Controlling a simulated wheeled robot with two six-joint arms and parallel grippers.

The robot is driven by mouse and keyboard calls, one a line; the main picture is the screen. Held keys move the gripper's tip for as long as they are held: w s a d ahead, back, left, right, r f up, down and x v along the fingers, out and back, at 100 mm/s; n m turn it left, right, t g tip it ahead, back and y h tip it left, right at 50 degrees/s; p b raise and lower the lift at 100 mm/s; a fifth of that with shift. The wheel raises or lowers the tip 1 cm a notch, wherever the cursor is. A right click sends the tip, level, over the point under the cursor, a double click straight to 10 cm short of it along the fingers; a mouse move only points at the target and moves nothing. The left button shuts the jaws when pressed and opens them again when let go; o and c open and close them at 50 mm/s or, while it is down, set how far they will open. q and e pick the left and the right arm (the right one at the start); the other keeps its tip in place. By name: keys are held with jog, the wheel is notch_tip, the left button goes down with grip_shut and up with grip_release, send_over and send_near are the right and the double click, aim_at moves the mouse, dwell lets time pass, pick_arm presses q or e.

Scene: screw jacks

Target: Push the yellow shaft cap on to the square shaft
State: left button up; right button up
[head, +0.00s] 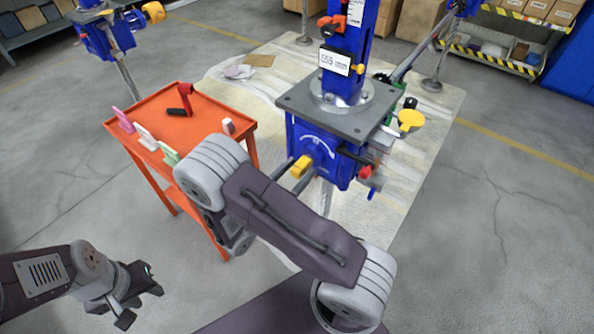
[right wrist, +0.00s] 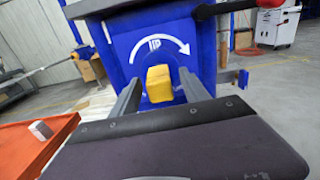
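The yellow shaft cap (head: 301,167) is at the front face of the blue screw jack (head: 318,140), under a white curved arrow. In the right wrist view the cap (right wrist: 159,84) stands out from the blue face. The square shaft is hidden behind it, so I cannot tell how far on the cap sits. My right gripper (right wrist: 160,90) is open, with one finger on each side of the cap and a visible gap to both. My left gripper (head: 140,298) is open and empty, low at the left, far from the jack.
An orange cart (head: 190,130) stands left of the jack with a red crank handle (head: 183,100), several coloured tags and a small white block (head: 228,126). A grey plate (head: 345,110) overhangs the jack's face. Red and blue handles (head: 367,172) stick out at the jack's right.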

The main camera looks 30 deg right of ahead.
jog(key=v, duration=0.9)
dwell(0.6)
